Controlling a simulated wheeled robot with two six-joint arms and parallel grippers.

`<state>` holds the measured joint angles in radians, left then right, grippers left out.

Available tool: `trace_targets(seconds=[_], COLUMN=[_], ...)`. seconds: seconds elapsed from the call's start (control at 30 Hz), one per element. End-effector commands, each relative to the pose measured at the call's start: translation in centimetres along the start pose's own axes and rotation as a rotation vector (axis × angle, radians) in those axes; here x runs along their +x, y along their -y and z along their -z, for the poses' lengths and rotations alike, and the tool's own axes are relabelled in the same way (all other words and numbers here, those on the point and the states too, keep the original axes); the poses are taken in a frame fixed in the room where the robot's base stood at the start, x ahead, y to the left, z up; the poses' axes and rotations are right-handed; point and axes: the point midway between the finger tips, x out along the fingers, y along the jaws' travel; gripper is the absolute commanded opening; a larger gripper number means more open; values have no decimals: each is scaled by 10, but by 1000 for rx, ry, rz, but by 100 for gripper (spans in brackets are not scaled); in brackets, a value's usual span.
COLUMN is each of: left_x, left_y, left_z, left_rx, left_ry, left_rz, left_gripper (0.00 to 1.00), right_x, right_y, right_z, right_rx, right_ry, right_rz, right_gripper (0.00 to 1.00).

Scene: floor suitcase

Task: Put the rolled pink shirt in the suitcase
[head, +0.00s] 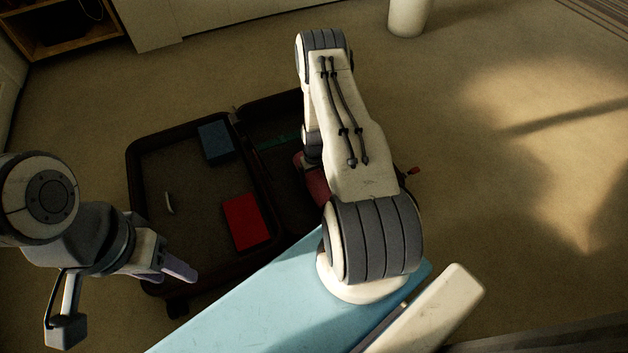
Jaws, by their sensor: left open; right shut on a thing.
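The open suitcase (131,170) lies on the floor, its two halves side by side. A rolled dark pink bundle, which looks like the pink shirt (316,184), shows partly beside my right arm, over the right half. My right gripper (311,160) is mostly hidden behind its own arm and is shut on the bundle. I cannot tell whether the bundle touches the suitcase floor. My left gripper (178,271) is open and empty near the suitcase's front left corner.
The left half holds a red folded item (246,221), a blue item (215,142) and a small white curved object (169,203). A white cylinder (407,17) stands at the back. Carpet is clear to the right.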

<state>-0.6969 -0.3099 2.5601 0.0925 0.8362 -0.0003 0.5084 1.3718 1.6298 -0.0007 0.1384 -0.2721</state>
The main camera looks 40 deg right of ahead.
Motion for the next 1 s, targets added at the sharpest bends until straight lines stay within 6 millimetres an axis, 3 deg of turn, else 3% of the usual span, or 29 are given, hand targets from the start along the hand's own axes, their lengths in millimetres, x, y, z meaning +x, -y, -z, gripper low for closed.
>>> trace_targets(seconds=[0.17, 0.2, 0.23, 0.57, 1.0], left_x=[2, 2, 2, -4, -53], left_y=[0, 0, 0, 0, -4], left_z=[0, 0, 0, 0, 3], left_rx=[0, 0, 0, 0, 0], left_ry=[0, 0, 0, 0, 0], left_rz=[0, 0, 0, 0, 0], left_gripper=[50, 50, 50, 50, 50], right_x=[4, 3, 3, -6, -94], right_y=[0, 0, 0, 0, 0], right_z=[0, 0, 0, 0, 0], right_rx=[0, 0, 0, 0, 0], right_ry=[0, 1, 1, -1, 0], right_rz=[0, 0, 0, 0, 0], right_gripper=[25, 97, 100, 100, 100])
